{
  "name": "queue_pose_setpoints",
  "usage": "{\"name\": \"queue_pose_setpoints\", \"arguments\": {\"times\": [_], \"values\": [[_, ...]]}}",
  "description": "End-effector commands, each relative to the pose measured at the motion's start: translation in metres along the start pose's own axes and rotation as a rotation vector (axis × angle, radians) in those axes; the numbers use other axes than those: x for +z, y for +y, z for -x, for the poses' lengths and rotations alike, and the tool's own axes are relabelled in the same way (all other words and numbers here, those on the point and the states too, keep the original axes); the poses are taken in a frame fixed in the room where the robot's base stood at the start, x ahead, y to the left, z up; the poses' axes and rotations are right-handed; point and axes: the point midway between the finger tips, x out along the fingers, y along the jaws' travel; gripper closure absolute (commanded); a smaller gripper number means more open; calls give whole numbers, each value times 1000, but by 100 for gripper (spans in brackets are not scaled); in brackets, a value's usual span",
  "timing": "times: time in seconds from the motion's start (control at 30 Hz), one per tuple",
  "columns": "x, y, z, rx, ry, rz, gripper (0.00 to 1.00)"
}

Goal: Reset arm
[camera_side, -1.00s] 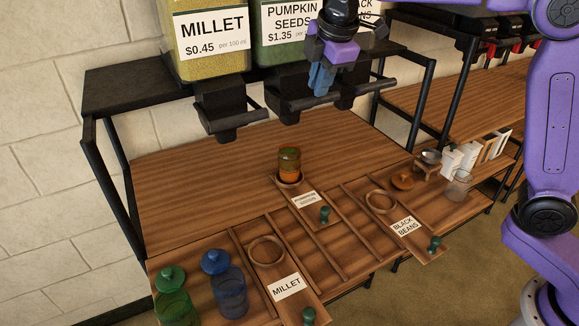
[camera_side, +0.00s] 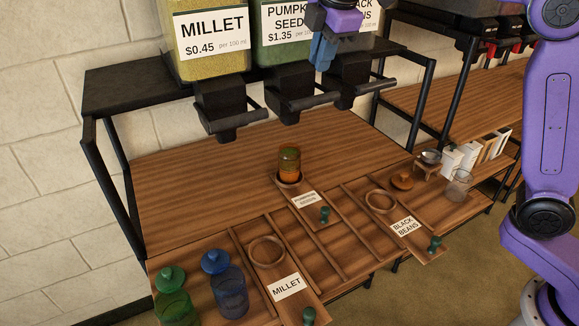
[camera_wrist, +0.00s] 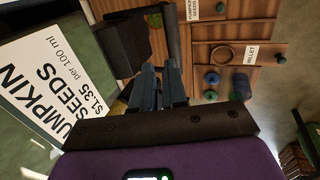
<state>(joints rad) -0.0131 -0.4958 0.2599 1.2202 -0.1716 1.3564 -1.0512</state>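My gripper (camera_side: 322,52) is raised in front of the pumpkin seeds bin (camera_side: 287,38), above the dispenser spouts. Its two blue fingers, close together in the wrist view (camera_wrist: 159,68), look shut with nothing between them. An orange jar (camera_side: 289,163) stands upright and uncovered on the pumpkin seeds board (camera_side: 305,199), below the middle dispenser (camera_side: 291,97) and apart from my gripper. Greenish contents show in the wrist view (camera_wrist: 155,20). The millet bin (camera_side: 212,40) is to the left. The black beans bin is partly hidden behind my gripper.
A green jar (camera_side: 175,307) and a blue jar (camera_side: 230,292) stand at the front left. The millet board (camera_side: 287,287) and black beans board (camera_side: 405,226) have empty rings. An orange lid (camera_side: 403,182) lies at right. The wooden counter behind is clear.

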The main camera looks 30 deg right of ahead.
Motion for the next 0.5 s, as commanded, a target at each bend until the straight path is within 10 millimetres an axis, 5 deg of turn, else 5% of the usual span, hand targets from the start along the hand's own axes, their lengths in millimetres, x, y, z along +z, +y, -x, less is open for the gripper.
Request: {"name": "queue_pose_setpoints", "arguments": {"times": [0.37, 0.5], "values": [[0, -1, 0, -1, 0, -1, 87], [-2, -15, -3, -16, 10, -16, 87]]}}
